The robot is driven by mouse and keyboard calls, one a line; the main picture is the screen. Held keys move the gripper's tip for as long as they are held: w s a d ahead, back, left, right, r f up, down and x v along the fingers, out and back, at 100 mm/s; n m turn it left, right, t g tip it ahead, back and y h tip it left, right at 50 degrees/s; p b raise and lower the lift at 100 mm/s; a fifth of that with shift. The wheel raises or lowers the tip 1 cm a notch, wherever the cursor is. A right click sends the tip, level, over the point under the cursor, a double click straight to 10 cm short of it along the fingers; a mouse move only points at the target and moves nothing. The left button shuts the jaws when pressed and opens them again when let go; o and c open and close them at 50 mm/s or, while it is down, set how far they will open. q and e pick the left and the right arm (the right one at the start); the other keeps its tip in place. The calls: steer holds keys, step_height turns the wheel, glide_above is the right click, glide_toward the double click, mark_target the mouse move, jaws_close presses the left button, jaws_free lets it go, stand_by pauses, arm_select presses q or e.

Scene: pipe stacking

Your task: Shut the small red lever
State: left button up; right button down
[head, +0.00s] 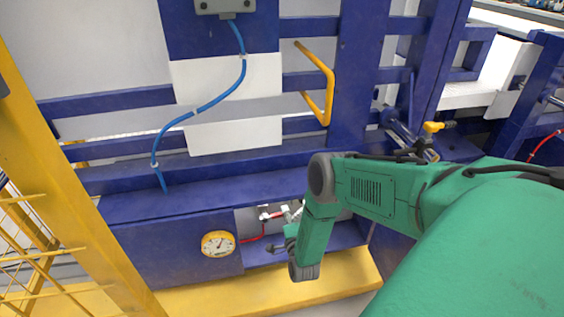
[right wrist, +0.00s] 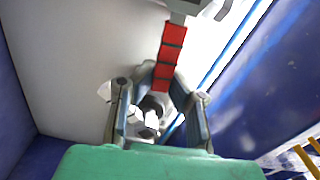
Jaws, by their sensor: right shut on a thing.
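The small red lever (right wrist: 170,55) shows in the right wrist view as a segmented red strip running up from between my fingers. In the head view a small bit of red (head: 277,215) shows at the pipe fittings, partly hidden by my right arm. My right gripper (right wrist: 162,84) is shut on the lower end of the red lever, one finger on each side. A silvery round fitting (right wrist: 152,108) shows behind the fingers. In the head view my green right arm covers most of this gripper. My left gripper is not in view.
A yellow-rimmed gauge (head: 218,244) sits left of the fittings, with a red hose (head: 252,236) beside it. A blue hose (head: 208,104) hangs on the panel above. A yellow handle (head: 328,85) sticks out at upper middle. Blue beams surround the recess.

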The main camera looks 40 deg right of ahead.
steer(key=shift+s+d+f+m+b, duration=0.1)
steer(key=shift+s+f+m+b, duration=0.2)
steer(key=shift+f+m+b, duration=0.4)
steer(key=shift+f, duration=0.2)
steer(key=c, duration=1.5)
jaws_free()
steer(key=shift+c, duration=0.2)
steer(key=shift+w+r+m, duration=0.1)
steer(key=shift+m, duration=0.2)
steer(key=v, duration=1.2)
steer(key=shift+d, duration=0.15)
